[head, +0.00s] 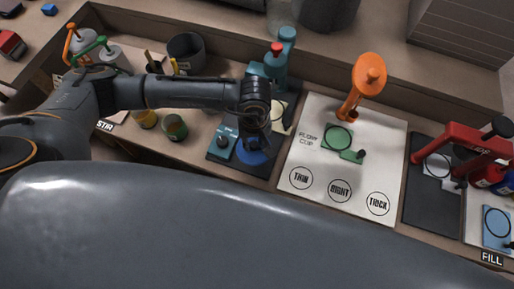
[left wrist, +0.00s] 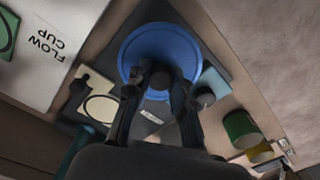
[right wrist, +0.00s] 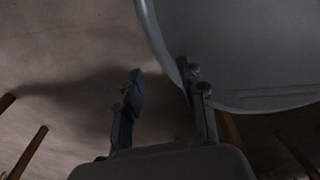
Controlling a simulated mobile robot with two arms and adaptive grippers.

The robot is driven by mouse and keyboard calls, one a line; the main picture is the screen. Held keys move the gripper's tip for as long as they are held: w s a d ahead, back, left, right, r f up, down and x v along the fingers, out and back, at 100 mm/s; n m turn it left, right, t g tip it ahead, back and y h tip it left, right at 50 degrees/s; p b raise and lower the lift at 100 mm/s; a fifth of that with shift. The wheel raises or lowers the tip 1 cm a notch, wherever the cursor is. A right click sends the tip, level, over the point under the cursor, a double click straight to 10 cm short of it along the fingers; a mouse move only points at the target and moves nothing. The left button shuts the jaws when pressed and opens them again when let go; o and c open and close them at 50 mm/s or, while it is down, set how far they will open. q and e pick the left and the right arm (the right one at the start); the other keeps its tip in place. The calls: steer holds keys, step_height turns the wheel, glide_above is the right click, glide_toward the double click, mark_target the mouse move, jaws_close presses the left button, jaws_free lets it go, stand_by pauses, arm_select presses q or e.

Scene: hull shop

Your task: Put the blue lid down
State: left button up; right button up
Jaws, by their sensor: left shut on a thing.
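The blue lid (head: 253,157) is a round disc, partly hidden under my left gripper (head: 256,138) in the head view. In the left wrist view the lid (left wrist: 160,40) fills the upper middle, and its dark knob lies between my left fingertips, which are shut on it. The lid is over the dark mat (head: 228,166), beside a small teal block (head: 222,141). I cannot tell whether it touches the mat. My right gripper (right wrist: 161,88) shows only in the right wrist view, with fingers apart and nothing between them.
A white flow cup board (head: 320,165) with an orange stand (head: 364,88) lies right of the mat. A teal bottle-like thing (head: 275,65) stands behind it. A green cup (head: 174,127) and a yellow cup (head: 146,119) stand left. A red stand (head: 460,140) is far right.

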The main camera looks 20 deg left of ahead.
mark_target(257, 146)
arm_select(q)
steer(key=shift+w+f, duration=0.5)
steer(key=shift+f, duration=0.15)
steer(key=shift+w+d+f+b, duration=0.15)
steer(key=shift+f+b, duration=0.1)
steer(key=shift+b, duration=0.2)
step_height(257, 146, down, 3)
steer(key=shift+w+f+b, duration=0.15)
steer(key=shift+f+b, duration=0.05)
steer(key=shift+b, duration=0.6)
steer(key=shift+r, duration=0.1)
steer(key=o, duration=0.8)
steer(key=shift+o, duration=0.2)
arm_select(e)
steer(key=f, duration=0.3)
steer(key=shift+a+f, duration=0.15)
steer(key=shift+a, duration=0.05)
steer(key=shift+d, duration=0.15)
